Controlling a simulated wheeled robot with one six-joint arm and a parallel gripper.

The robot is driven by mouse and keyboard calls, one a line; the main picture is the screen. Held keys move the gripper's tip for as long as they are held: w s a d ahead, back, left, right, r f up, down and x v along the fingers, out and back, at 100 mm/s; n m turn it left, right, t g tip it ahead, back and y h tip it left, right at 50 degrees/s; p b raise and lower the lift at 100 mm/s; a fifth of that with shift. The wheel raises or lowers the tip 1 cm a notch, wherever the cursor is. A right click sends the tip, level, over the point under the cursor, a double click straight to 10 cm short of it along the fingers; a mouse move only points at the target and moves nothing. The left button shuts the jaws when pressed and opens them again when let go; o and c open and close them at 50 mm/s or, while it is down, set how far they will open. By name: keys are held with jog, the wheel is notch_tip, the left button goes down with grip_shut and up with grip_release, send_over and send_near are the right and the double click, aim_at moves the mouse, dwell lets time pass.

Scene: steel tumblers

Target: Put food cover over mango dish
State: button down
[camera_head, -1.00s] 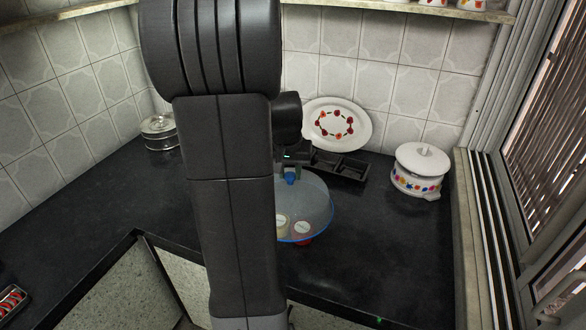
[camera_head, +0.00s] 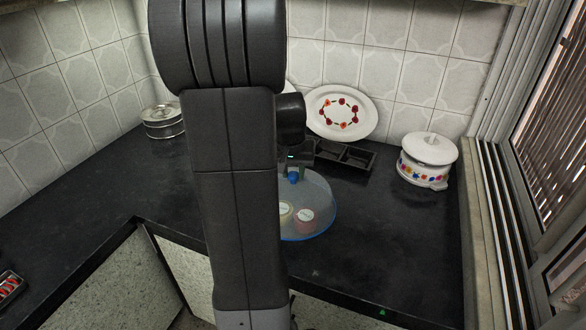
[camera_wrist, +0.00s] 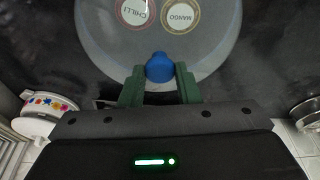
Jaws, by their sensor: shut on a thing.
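The food cover is a clear bluish dome (camera_head: 318,195) with a blue knob (camera_wrist: 159,67). My gripper (camera_wrist: 160,82) is shut on the knob, one green finger on each side. The mango dish (camera_head: 285,213) is pale yellow and shows through the dome, partly hidden by my arm. Its MANGO label (camera_wrist: 180,16) reads through the cover in the wrist view. A pink dish (camera_head: 305,217), labelled CHILLI (camera_wrist: 136,11), stands beside it and also shows through the dome. I cannot tell whether the rim touches the counter.
A dark divided tray (camera_head: 345,156) and a flowered plate (camera_head: 342,113) stand behind the cover. A white lidded pot (camera_head: 427,160) is at the right, a steel tin (camera_head: 163,120) at the back left. The counter (camera_head: 375,225) to the right is clear.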

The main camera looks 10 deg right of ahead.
aim_at(293, 185)
jog(key=shift+f+b, duration=2)
jog(key=shift+f, duration=0.95)
jog(key=shift+f+b, duration=0.3)
jog(key=shift+f, duration=0.05)
jog(key=c, duration=1)
grip_release()
jog(key=shift+r, duration=0.1)
jog(key=v, duration=1.3)
jog(key=shift+r+p, duration=0.3)
jog(key=shift+r, duration=0.05)
